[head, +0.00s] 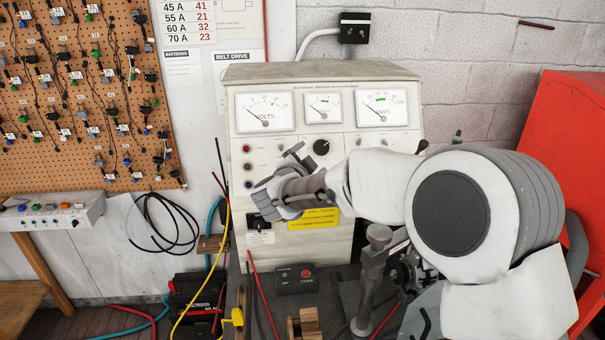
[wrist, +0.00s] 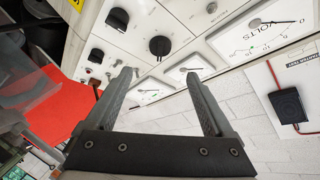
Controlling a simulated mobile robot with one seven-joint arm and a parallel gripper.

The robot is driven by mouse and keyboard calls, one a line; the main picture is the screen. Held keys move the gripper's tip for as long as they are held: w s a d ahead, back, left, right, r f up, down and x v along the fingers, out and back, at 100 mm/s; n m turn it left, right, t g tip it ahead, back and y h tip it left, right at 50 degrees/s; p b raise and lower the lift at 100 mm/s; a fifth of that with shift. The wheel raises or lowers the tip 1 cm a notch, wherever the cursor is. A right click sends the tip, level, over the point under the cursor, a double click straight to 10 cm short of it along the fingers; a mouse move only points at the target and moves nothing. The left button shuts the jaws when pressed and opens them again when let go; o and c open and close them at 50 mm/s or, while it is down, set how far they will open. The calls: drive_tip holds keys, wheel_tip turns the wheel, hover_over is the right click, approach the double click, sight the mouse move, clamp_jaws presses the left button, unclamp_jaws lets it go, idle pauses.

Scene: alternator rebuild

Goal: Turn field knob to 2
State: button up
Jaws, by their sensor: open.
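The pale test bench (head: 290,74) has a front panel with a round black knob (head: 321,147) below its middle meter. In the wrist view a black knob (wrist: 160,46) shows beyond the gap between my fingertips, apart from them. The knob labels and pointer settings are too small to read, so I cannot tell which is the field knob. My gripper (wrist: 160,76) is open and empty in front of the panel. In the head view my arm hides part of the panel's lower right.
Three meters, including the volts meter (head: 265,112), line the panel's top. A small box with a red button (head: 306,273) sits on the bench below. A red cabinet (head: 570,110) stands at right. A pegboard of parts (head: 85,100) hangs at left.

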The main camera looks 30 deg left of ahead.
drive_tip(key=v, duration=0.6)
drive_tip(key=shift+b, duration=0.45)
drive_tip(key=shift+r, duration=0.1)
drive_tip(key=w+d+r+n+g+y, duration=0.1)
drive_tip(key=w+d+r+n+y, duration=0.2)
drive_tip(key=d+r, duration=0.5)
drive_tip(key=s+d+n+g, duration=0.2)
drive_tip(key=s+d+n, duration=0.2)
drive_tip(key=d, duration=0.8)
drive_tip(key=s+d+f+g+h, duration=0.3)
drive_tip(key=s+d+f, duration=0.2)
drive_tip(key=s+d, duration=0.5)
drive_tip(key=s+d+f+m+g+h, duration=0.1)
drive_tip(key=s+d+f+g+h, duration=0.2)
drive_tip(key=s+d, duration=0.8)
drive_tip(key=d+f+h, duration=0.1)
drive_tip(key=d+f, duration=0.1)
drive_tip(key=d, duration=0.6)
drive_tip(key=shift+s+d+f+g, duration=0.15)
drive_tip(key=shift+d+f+g, duration=0.15)
drive_tip(key=shift+g, duration=0.1)
